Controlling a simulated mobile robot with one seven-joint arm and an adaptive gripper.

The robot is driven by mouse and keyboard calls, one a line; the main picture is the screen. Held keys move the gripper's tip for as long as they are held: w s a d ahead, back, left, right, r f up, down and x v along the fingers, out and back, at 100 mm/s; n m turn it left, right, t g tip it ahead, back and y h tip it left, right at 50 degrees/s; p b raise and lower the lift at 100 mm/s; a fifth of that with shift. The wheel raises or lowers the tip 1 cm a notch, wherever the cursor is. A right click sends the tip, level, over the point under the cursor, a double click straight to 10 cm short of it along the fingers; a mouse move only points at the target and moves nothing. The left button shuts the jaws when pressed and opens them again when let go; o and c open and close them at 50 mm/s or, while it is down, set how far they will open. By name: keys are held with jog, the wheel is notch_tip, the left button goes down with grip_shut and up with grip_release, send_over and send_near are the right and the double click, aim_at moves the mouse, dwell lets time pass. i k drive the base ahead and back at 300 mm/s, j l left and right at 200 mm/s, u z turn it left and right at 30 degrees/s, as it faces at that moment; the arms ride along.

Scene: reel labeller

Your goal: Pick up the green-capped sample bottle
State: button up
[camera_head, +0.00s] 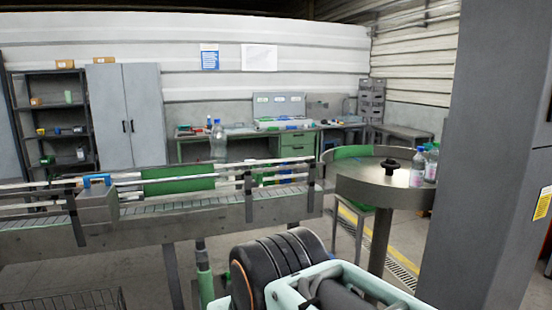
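Two clear bottles with pinkish labels stand close together on the right of a round metal table: a nearer bottle (417,169) and a farther bottle (432,165). Another clear bottle (218,143) with a blue cap stands upright at the conveyor, left of centre. My gripper is not in view; only part of my arm shows at the bottom centre, well apart from the bottles.
The round table (367,188) carries a black knob-like fitting (390,166). A railed conveyor (150,229) crosses the left and middle. A grey pillar (490,150) stands close on the right, beside the table. A wire basket (65,301) is at the lower left. A workbench (297,146) lies behind.

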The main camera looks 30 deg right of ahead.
aim_at(431, 163)
jog(key=z, duration=2)
jog(key=i+l+z, duration=0.75)
jog(key=z, duration=0.15)
jog(key=i+l+z, duration=0.3)
jog(key=i+z, duration=0.15)
jog(key=i+l, duration=0.1)
jog(key=i, duration=0.45)
jog(key=i+l+z, duration=0.1)
jog(key=i, duration=0.45)
jog(key=i+u, duration=0.3)
jog(key=i, duration=0.2)
jog(key=i+l+u, duration=0.1)
jog(key=i+u, duration=0.2)
jog(key=i, duration=0.25)
jog(key=i+u, duration=0.35)
jog(key=u, duration=0.15)
jog(key=i+u, duration=0.45)
jog(key=k+l, duration=0.05)
jog(key=k, duration=0.05)
